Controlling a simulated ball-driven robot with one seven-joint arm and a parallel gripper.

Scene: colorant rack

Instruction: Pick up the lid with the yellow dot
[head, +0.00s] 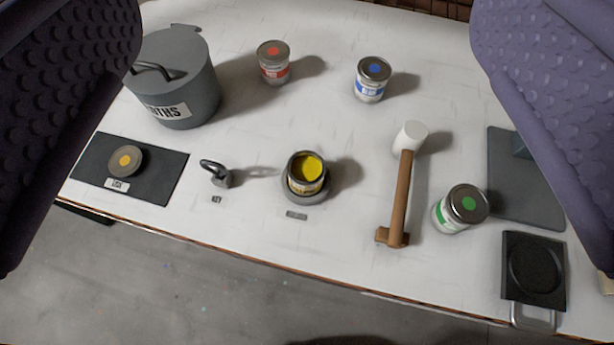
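The lid with the yellow dot (118,167) is a small round grey-brown disc. It lies flat on a black mat (165,179) at the left front of the white table. My gripper (305,115) shows as two purple textured fingers at the left and right picture edges. They are wide apart with nothing between them, and their tips are out of clear view. The gripper is above the table, and the lid lies below and to the right of the left finger, apart from it.
An open yellow paint can (293,187), a small tool (220,181), a mallet (398,205) and a green-dot can (447,214) stand or lie rightward. A grey bin (192,90) stands behind the mat. Red-dot (273,75) and blue-dot cans (369,93) are at the back.

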